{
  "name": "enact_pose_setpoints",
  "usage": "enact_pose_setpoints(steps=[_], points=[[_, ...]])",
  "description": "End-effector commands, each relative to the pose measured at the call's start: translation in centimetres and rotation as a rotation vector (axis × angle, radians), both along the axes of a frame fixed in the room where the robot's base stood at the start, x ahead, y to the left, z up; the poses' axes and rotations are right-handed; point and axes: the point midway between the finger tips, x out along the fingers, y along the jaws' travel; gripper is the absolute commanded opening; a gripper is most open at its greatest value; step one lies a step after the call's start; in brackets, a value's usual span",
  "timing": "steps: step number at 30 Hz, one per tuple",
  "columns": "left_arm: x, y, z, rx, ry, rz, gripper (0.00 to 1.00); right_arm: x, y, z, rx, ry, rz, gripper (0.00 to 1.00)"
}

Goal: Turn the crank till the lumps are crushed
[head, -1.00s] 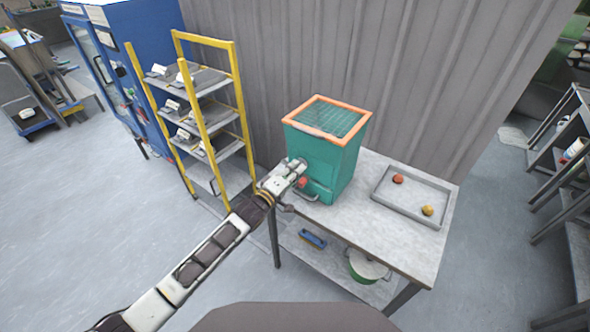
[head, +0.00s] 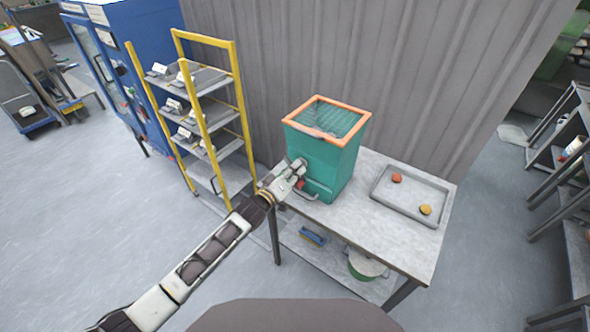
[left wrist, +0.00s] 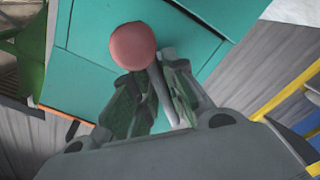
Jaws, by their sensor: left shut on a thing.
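The teal crusher box (head: 322,165) with an orange rim and a mesh-like top stands on a grey table. My left gripper (head: 299,173) is at the box's front left face, shut on the crank. In the left wrist view, the grey crank bar (left wrist: 160,95) runs between the fingers of my left gripper (left wrist: 152,78). A round red knob (left wrist: 132,46) shows just beyond the fingertips, against the teal wall. The knob is small and partly covered in the head view. I cannot make out separate lumps under the mesh. My right gripper is not in view.
A grey tray (head: 384,205) with a red piece (head: 397,178) and a yellow piece (head: 425,210) lies right of the box. A pot (head: 366,266) and a blue item (head: 312,237) are on the lower shelf.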

Motion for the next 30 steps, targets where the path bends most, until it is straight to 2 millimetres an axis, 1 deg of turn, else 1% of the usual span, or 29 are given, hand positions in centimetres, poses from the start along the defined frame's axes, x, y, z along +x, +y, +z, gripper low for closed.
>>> enact_pose_setpoints(steps=[11,24,30], points=[[-0.04,0.03,-0.18,0.155,-0.107,0.0,0.0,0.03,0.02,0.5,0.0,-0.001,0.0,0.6],[-0.04,0.04,-0.21,0.333,-0.236,0.0,0.0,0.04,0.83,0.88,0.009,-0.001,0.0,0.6],[-0.04,0.04,-0.21,0.413,-0.295,0.0,0.0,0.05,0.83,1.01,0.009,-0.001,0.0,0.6]])
